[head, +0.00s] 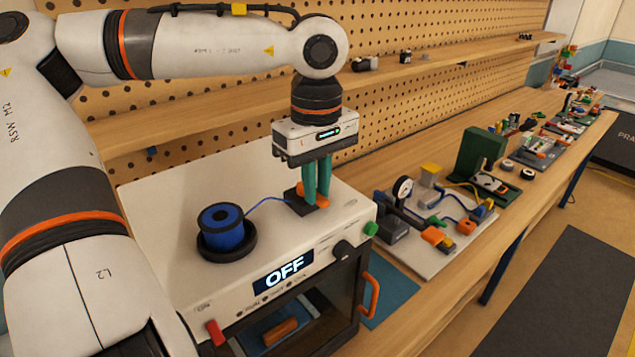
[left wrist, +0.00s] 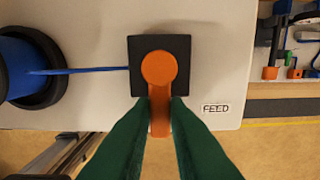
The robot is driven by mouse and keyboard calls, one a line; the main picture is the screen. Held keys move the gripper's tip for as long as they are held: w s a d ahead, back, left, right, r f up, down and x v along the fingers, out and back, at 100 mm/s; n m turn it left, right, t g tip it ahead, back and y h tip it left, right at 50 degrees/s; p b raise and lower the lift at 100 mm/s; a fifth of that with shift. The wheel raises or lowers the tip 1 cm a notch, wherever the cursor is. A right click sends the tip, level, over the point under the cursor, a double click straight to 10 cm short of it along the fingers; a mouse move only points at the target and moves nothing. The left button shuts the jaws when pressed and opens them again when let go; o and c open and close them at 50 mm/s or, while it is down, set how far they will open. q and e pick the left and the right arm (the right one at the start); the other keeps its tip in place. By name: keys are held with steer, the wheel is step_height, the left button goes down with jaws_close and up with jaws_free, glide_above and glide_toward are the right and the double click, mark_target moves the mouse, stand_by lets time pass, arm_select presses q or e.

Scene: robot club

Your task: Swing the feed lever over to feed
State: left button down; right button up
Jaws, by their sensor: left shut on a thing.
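The orange feed lever (left wrist: 158,100) sits on a black square base (left wrist: 181,48) on top of the white machine (head: 150,200). In the left wrist view its arm points toward the bottom of the picture, with the FEED label (left wrist: 216,108) to its right. My left gripper (head: 316,203) reaches down from above, and its green fingers are shut on the lever's arm, one on each side. In the head view the fingers hide much of the lever. My right gripper is not in view.
A blue filament spool (head: 222,226) stands on the machine's top, its blue strand running to the lever's base. The machine's display (head: 284,271) reads OFF. A board with a gauge and small parts (head: 440,250) lies to the right on the wooden bench. A pegboard (head: 420,30) stands behind.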

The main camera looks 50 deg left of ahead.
arm_select(q)
steer(key=shift+r, duration=0.1)
steer(key=c, duration=1.4)
jaws_free()
steer(key=shift+r, duration=0.4)
step_height(320, 180, up, 11)
steer(key=b, duration=0.2)
